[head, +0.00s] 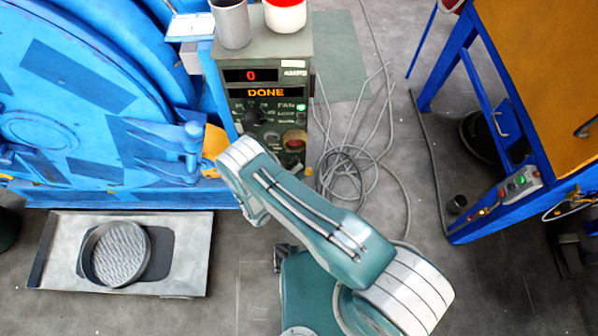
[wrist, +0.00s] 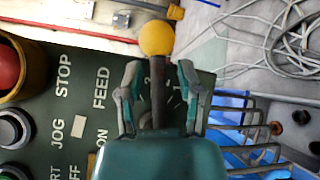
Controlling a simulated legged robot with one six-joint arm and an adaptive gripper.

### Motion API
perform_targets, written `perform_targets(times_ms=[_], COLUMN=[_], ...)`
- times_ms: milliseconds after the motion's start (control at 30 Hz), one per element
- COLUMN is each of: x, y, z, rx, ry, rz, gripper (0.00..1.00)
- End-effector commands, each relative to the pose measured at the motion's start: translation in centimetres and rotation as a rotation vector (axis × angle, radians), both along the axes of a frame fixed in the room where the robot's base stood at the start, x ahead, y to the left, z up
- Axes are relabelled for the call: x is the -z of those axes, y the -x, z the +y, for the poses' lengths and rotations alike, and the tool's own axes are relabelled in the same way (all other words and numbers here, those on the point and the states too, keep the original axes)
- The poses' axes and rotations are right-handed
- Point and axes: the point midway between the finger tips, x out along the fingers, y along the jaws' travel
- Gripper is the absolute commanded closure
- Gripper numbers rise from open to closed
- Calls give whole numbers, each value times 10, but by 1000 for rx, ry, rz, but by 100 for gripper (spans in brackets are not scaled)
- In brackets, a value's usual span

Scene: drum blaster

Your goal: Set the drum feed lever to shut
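The feed lever (wrist: 158,95) is a dark rod with a yellow ball knob (wrist: 157,38), beside the word FEED in the wrist view. My gripper (wrist: 158,75) is open, one finger on each side of the rod, with visible gaps. The knob lies beyond the fingertips, toward the top of the picture. A few dial marks show behind the rod; the lever's base is hidden by my gripper. In the head view the green control box (head: 265,62) reads 0 and DONE. My arm covers its lower part and my gripper is hidden there.
The blue drum machine (head: 75,90) stands left of the box. Loose cables (head: 350,170) and a blue-framed table (head: 480,110) are on the right.

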Motion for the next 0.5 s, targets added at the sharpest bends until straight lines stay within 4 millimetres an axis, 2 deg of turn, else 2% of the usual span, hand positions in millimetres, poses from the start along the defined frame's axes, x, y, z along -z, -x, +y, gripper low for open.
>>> perform_targets(times_ms=[33,67,500], x=[0,0,1], y=[0,0,0], z=[0,0,-2], rx=[0,0,2], ry=[0,-1,-29], rz=[0,1,1], gripper=[88,100,100])
